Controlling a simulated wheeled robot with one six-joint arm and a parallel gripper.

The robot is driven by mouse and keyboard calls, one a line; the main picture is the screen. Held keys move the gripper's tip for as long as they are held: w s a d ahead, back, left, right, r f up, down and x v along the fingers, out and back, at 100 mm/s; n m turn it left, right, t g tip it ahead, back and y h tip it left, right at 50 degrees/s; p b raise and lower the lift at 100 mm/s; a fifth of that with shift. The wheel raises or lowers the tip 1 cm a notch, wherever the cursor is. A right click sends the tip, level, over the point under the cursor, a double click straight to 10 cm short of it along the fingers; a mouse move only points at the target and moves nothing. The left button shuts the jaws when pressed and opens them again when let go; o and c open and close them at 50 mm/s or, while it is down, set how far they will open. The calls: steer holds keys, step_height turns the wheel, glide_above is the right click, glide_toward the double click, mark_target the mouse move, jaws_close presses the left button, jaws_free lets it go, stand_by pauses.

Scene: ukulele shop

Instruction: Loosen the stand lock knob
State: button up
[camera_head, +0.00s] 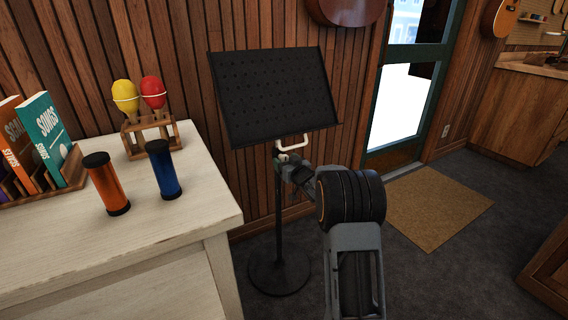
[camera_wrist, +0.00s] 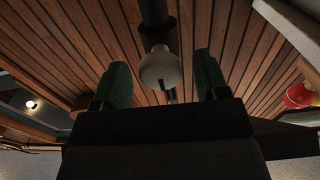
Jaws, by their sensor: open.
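The black music stand (camera_head: 272,95) stands upright beside the counter, its perforated desk tilted, on a thin pole with a round base. In the wrist view a pale, rounded knob (camera_wrist: 160,68) sits on the dark pole (camera_wrist: 154,14). The green-padded fingers of my gripper (camera_wrist: 163,76) are apart, one on each side of the knob, with visible gaps and no clear contact. In the head view my gripper (camera_head: 284,163) is at the pole just below the desk; the knob is hard to make out there.
The white counter (camera_head: 110,245) at left holds orange (camera_head: 106,184) and blue (camera_head: 163,170) shakers, maracas in a rack (camera_head: 150,134) and songbooks (camera_head: 48,140). The floor toward the mat (camera_head: 435,208) is clear.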

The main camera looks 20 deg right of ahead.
steer(key=shift+w+a, duration=0.1)
steer(key=shift+w, duration=0.45)
steer(key=c, duration=0.9)
